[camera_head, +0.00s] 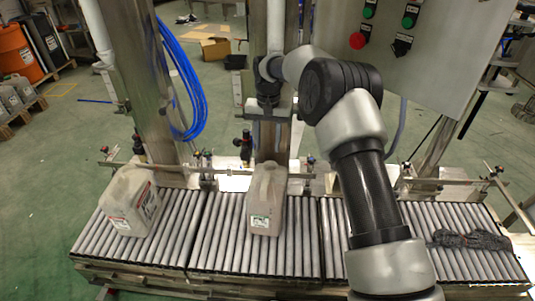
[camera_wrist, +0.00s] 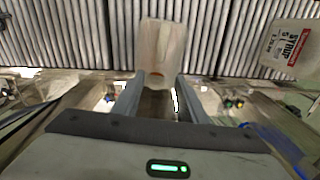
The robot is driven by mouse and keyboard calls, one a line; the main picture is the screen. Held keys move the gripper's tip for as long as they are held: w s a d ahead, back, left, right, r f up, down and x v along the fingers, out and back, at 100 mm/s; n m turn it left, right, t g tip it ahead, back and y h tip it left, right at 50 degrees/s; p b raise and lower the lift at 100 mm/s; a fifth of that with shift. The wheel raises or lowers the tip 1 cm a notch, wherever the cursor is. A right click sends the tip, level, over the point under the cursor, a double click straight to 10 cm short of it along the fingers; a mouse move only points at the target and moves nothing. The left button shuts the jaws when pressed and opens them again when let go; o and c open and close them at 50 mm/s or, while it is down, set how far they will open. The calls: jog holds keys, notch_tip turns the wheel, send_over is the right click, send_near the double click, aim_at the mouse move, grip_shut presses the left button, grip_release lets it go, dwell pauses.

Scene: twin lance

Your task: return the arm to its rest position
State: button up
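My gripper (camera_wrist: 160,82) is open, its two fingers apart in the wrist view. In the head view my arm reaches up from the lower right, bends at the elbow and ends at the dark wrist end near the middle post; the fingertips are hard to make out there. A pale jug with a handle and a green label (camera_head: 264,205) stands upright on the middle rollers, below and in front of that end. In the wrist view this jug (camera_wrist: 162,48) shows beyond and between the fingertips; nothing shows the fingers closed on it.
A dark crumpled cloth or glove (camera_head: 470,240) lies on the right rollers. A metal guide rail (camera_head: 225,171) runs behind the jugs. A control box (camera_head: 420,50) and blue hose (camera_head: 188,85) are close to my arm.

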jog(key=s+d+r+t, duration=0.1)
jog(key=s+d+r, duration=0.25)
jog(key=r, duration=0.45)
jog(key=s+d+r+n+t, duration=0.1)
jog(key=s+d+r, duration=0.25)
jog(key=r, duration=0.35)
jog(key=s+d+r, duration=0.3)
jog(key=s+r, duration=0.2)
jog(key=r, duration=0.3)
jog(key=s+d+r+t, duration=0.1)
jog(key=s+d+r, duration=0.15)
jog(key=s, duration=0.35)
jog(key=s+d+r+t, duration=0.1)
jog(key=s+d+r, duration=0.15)
jog(key=s, duration=0.45)
jog(key=s+d+f+t, duration=0.1)
jog(key=s+d+f, duration=0.1)
jog(key=s, duration=0.4)
jog(key=s+d+f, duration=0.2)
jog(key=s, duration=0.5)
notch_tip(320, 180, up, 23)
jog(key=p, duration=2.3)
jog(key=shift+d, duration=0.2)
